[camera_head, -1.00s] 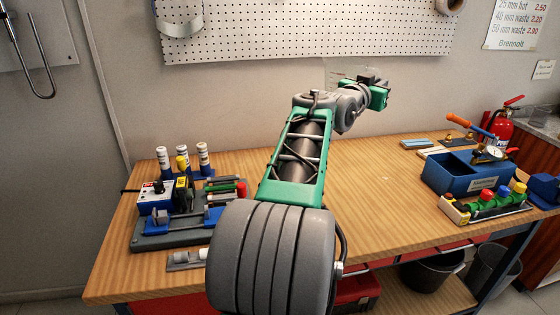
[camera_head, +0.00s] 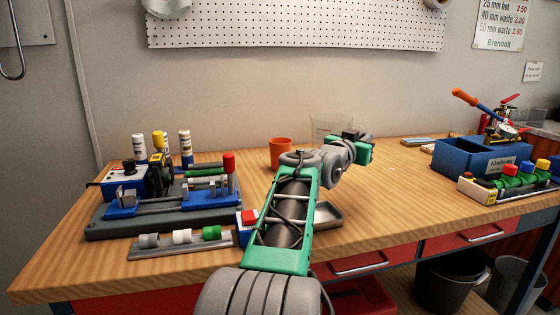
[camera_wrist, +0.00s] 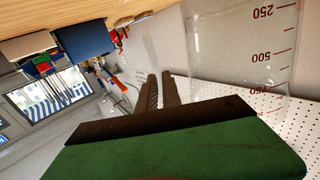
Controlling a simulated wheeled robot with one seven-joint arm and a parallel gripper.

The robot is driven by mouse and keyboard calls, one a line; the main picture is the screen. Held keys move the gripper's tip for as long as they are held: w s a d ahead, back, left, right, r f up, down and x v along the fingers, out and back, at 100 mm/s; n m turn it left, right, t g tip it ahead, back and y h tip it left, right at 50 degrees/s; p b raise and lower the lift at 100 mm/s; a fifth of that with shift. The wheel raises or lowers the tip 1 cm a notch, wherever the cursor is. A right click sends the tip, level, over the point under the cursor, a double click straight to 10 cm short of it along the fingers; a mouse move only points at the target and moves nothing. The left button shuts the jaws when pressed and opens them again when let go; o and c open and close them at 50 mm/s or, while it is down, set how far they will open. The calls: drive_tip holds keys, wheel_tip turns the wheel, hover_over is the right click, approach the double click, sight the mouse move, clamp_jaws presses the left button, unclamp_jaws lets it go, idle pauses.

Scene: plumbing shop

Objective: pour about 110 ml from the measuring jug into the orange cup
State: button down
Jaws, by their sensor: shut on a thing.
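The orange cup (camera_head: 280,152) stands upright on the bench, just left of and behind my arm in the head view. The clear measuring jug (camera_head: 330,124) shows faintly to the right of the cup, partly hidden by my arm. In the wrist view the jug (camera_wrist: 240,45) fills the upper right, with red 250, 500 and 750 marks on its wall. My gripper (camera_head: 350,136) is beside the jug, its dark fingers (camera_wrist: 160,88) close together and shut on it. The exact grip spot is hidden, and I cannot make out the liquid level.
A grey test rig (camera_head: 165,222) with bottles and a strip of fittings (camera_head: 180,243) fill the left of the bench. A blue box (camera_head: 478,160) and a coloured valve block (camera_head: 505,183) are at the right. Bare wood lies between.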

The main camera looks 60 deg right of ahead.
drive_tip(key=shift+w+a+f, duration=0.1)
drive_tip(key=shift+a+f, duration=0.05)
drive_tip(key=shift+f, duration=0.05)
idle(0.3)
drive_tip(key=w+r+n+p, duration=1)
drive_tip(key=w+n+p, duration=0.1)
drive_tip(key=p, duration=1.3)
drive_tip(key=shift+d+n+t+h, duration=0.2)
drive_tip(key=shift+n+t+h, duration=0.1)
drive_tip(key=shift+n, duration=0.4)
drive_tip(key=shift+w+r+n+p, duration=0.6)
drive_tip(key=shift+w+p, duration=0.05)
drive_tip(key=shift+p, duration=0.45)
drive_tip(key=shift+w+r+n+p, duration=0.4)
drive_tip(key=shift+w+p, duration=0.1)
drive_tip(key=shift+p, duration=0.4)
drive_tip(key=shift+w+r+n+p, duration=0.25)
drive_tip(key=shift+w+n+p, duration=0.2)
drive_tip(key=shift+w, duration=0.25)
drive_tip(key=shift+w+r+n+p, duration=0.2)
drive_tip(key=shift+w+n+p, duration=0.15)
drive_tip(key=shift+w+p, duration=0.25)
